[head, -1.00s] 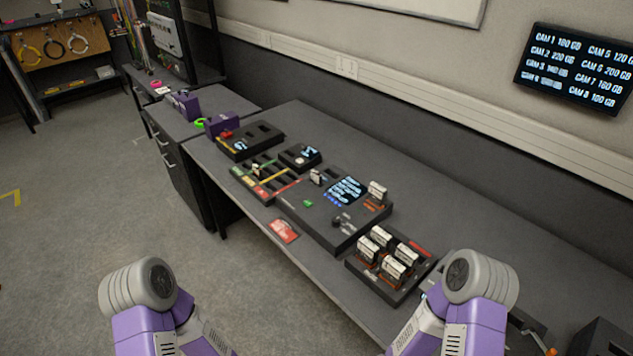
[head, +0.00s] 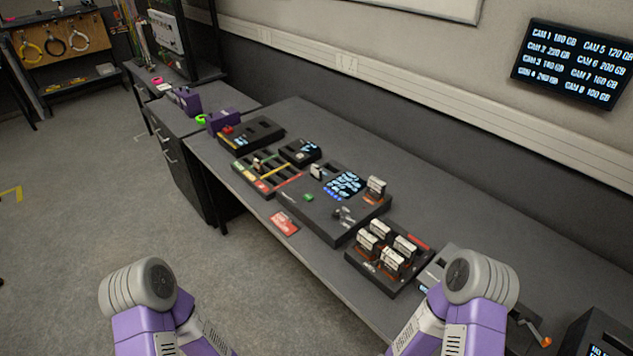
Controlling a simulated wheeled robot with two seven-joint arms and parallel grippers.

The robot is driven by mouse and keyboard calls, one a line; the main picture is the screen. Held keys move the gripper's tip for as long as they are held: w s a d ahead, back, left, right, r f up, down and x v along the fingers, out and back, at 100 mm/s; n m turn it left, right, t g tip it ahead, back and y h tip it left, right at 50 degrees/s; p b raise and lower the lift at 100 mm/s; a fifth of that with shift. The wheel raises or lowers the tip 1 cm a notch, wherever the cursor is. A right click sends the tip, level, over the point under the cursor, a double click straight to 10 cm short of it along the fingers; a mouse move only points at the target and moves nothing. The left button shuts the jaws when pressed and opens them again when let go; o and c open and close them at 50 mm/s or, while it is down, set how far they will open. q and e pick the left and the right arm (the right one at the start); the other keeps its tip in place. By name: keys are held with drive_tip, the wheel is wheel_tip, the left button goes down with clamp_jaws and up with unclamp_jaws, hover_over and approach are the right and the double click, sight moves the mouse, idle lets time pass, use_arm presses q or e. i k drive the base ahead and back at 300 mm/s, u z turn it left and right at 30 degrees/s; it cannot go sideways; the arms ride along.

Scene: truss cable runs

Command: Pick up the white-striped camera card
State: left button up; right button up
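Several camera cards stand upright in a black rack (head: 376,278) at the front right of the bench: a rear-left card (head: 380,229), a front-left card (head: 367,241), a rear-right card (head: 405,245) and a front-right card (head: 391,259). Other cards stand in a black console (head: 326,222): one at its right (head: 376,187) and one at its upper left (head: 317,171). The cards have light faces; they are too small for me to tell which has white stripes. My two purple and grey arms show at the bottom edge, but neither gripper is in view.
A black tray (head: 268,187) with red, yellow and green strips lies left of the console. A red card or label (head: 284,223) lies at the bench's front edge. A wall screen (head: 575,65) lists camera sizes. The bench behind the rack is clear.

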sight(315, 173)
drive_tip(key=z, duration=0.8)
drive_tip(key=k, duration=0.15)
drive_tip(key=u, duration=1.8)
drive_tip(key=i, duration=1)
drive_tip(key=z, duration=0.25)
